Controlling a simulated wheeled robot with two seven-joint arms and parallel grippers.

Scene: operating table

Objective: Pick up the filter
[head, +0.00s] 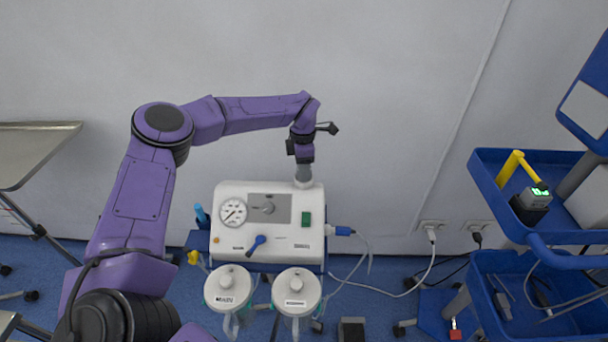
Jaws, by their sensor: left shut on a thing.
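The suction machine (268,240) is a white box with a round gauge, a knob and a green switch, and it stands low in the middle of the head view. My left gripper (304,158) points down above the machine's top right corner. It is shut on a small grey cylindrical piece, which I take to be the filter (304,173). The lower end of this piece is at the pale fitting on the machine's top; I cannot tell whether they touch. The fingers hide its upper part. My right gripper is not in view.
Two lidded canisters (228,288) (296,292) hang at the machine's front. A blue cart (520,160) with a yellow handle and a small green display stands at the right. A metal tray table (38,140) is at the left. Cables run to wall sockets at the right.

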